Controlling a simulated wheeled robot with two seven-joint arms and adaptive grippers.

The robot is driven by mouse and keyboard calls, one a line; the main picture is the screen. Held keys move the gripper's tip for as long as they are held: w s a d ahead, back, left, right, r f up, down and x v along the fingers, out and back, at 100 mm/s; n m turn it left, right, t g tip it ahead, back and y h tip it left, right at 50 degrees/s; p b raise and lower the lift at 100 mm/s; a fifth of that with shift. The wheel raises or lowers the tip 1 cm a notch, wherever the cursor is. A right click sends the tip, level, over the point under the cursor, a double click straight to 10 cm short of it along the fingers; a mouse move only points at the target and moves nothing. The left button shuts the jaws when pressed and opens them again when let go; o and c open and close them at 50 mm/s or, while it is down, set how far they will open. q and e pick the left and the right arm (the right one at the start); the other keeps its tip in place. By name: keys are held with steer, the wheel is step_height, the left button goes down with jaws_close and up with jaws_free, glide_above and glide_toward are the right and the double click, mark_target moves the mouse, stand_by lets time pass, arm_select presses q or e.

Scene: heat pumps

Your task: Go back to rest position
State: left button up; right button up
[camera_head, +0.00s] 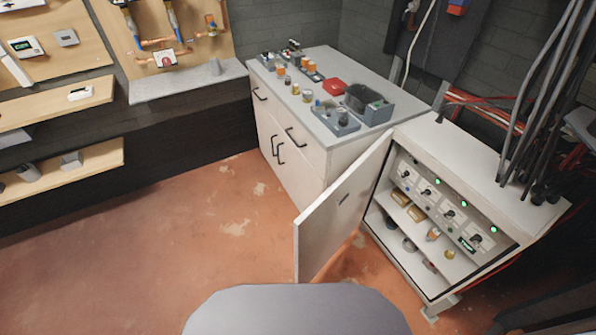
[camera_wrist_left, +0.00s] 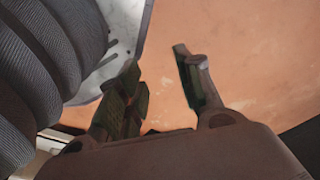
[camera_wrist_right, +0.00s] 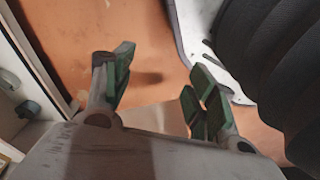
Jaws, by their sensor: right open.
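My left gripper (camera_wrist_left: 158,62) shows in the left wrist view with its two dark green fingers apart and nothing between them. My right gripper (camera_wrist_right: 158,62) shows in the right wrist view, also with its fingers apart and empty. Both hang above the reddish-brown floor. Neither gripper shows in the head view, where only a grey part of my own body fills the bottom middle.
A white control cabinet (camera_head: 478,165) at the right has its door (camera_head: 343,210) swung open. Its shelves hold several small parts. Wooden shelves (camera_head: 75,172) line the left wall. The floor (camera_head: 150,250) at left is clear.

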arm_select(q)
steer(key=s+a+r+p, duration=0.2)
steer(key=s+p, duration=0.5)
steer(key=s+a+r+p, duration=0.2)
steer(key=s+a+p, duration=0.1)
steer(key=s+p, duration=0.5)
arm_select(e)
steer(key=s+d+r, duration=0.2)
steer(key=s, duration=0.5)
steer(key=s+d+r, duration=0.2)
steer(key=s+d, duration=0.1)
steer(key=s, duration=0.5)
arm_select(q)
steer(key=shift+c, duration=0.2)
arm_select(e)
steer(key=shift+s, duration=0.1)
